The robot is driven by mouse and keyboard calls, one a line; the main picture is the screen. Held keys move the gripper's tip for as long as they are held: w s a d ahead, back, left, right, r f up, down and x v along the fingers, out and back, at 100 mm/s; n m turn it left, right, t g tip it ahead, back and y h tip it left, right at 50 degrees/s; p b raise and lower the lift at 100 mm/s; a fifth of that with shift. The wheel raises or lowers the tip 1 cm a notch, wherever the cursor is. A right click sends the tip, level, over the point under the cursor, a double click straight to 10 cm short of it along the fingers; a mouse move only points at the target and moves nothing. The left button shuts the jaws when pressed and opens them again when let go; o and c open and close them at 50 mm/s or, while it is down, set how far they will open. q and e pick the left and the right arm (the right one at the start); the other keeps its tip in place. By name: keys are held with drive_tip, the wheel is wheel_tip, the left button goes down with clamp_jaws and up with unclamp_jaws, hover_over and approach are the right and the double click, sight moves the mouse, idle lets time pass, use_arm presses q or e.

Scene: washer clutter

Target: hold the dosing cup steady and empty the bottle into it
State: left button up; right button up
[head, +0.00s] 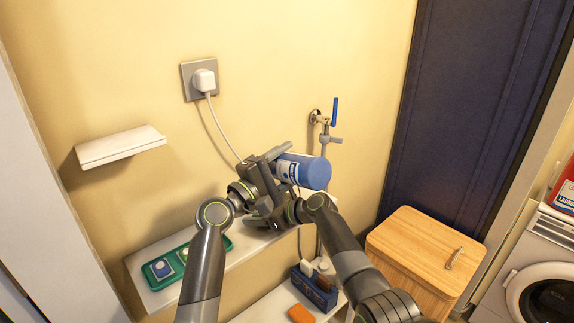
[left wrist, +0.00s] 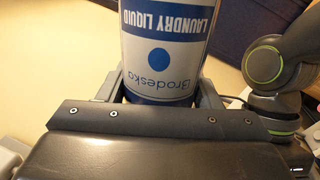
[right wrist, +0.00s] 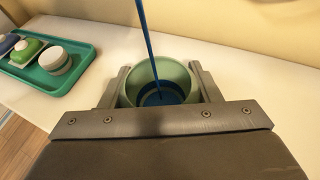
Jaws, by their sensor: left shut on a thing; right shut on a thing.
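The blue and white laundry liquid bottle (head: 303,171) is tipped well over, held above the white shelf. My left gripper (head: 275,165) is shut around it; its label (left wrist: 165,30) reads upside down in the left wrist view. The pale green dosing cup (right wrist: 180,72) is between the fingers of my right gripper (right wrist: 160,88), which is shut on it. A thin blue stream (right wrist: 147,45) falls into the cup, and blue liquid (right wrist: 162,97) lies in its bottom. The cup looks upright; the arms hide it in the head view, as well as the bottle's mouth.
A green tray (head: 205,257) with small coloured items is on the white shelf (head: 150,296), left of the grippers. A plug with a cable (head: 222,135) and a tap (head: 322,120) are on the wall behind. A wooden hamper (head: 405,265) and a washing machine (head: 540,270) stand right.

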use_arm(q)
drive_tip(key=shift+w+a+f+n, duration=0.1)
drive_tip(key=shift+w+n, duration=0.05)
drive_tip(key=shift+n, duration=0.35)
idle(1.2)
drive_tip(key=shift+s+d+f+m+g+h, duration=0.15)
drive_tip(key=shift+s+f+m, duration=0.1)
drive_tip(key=shift+m, duration=0.55)
drive_tip(key=shift+s+d+f+m+g+h, duration=0.1)
drive_tip(key=shift+f+m+g+h, duration=0.1)
drive_tip(key=shift+m, duration=0.6)
drive_tip(key=m, duration=0.3)
drive_tip(key=m+g, duration=0.1)
drive_tip(key=m, duration=0.1)
drive_tip(key=shift+s+d+r+h, duration=0.15)
drive_tip(key=shift+s+h, duration=0.1)
drive_tip(key=shift+h, duration=0.1)
drive_tip(key=m, duration=0.2)
drive_tip(key=m+g, duration=0.1)
drive_tip(key=m, duration=0.1)
drive_tip(key=w+m+g, duration=0.1)
drive_tip(key=m, duration=0.1)
drive_tip(key=shift+a+r, duration=0.3)
drive_tip(key=m, duration=0.4)
drive_tip(key=r+m+g, duration=0.1)
drive_tip(key=m, duration=0.1)
drive_tip(key=shift+w+a, duration=0.1)
drive_tip(key=shift+r+m+g, duration=0.35)
drive_tip(key=shift+r+m, duration=2.35)
drive_tip(key=shift+r, duration=0.35)
